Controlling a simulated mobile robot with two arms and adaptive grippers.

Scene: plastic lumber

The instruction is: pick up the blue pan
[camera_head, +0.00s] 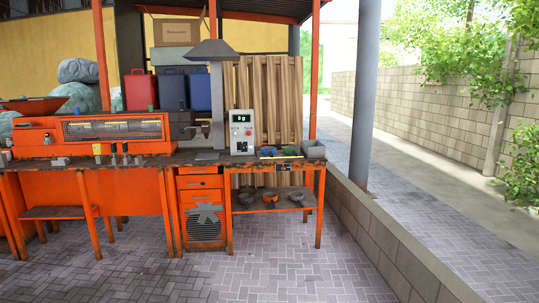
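A small blue item (267,153), which may be the blue pan, lies on the right part of the orange workbench top (200,158), just right of a white control box. It is too small to make out its exact shape. A green item (289,151) lies close beside it on the right. Several bowl- or pan-like vessels, one of them orange (247,198), sit on the lower shelf below; I cannot make out any blue on them. Neither of my grippers shows in this view.
The white control box (241,132) stands left of the blue item, and a grey open box (314,149) sits at the bench's right end. A grey post (365,90) and a low block wall (380,225) stand to the right. The paved floor (270,270) in front is clear.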

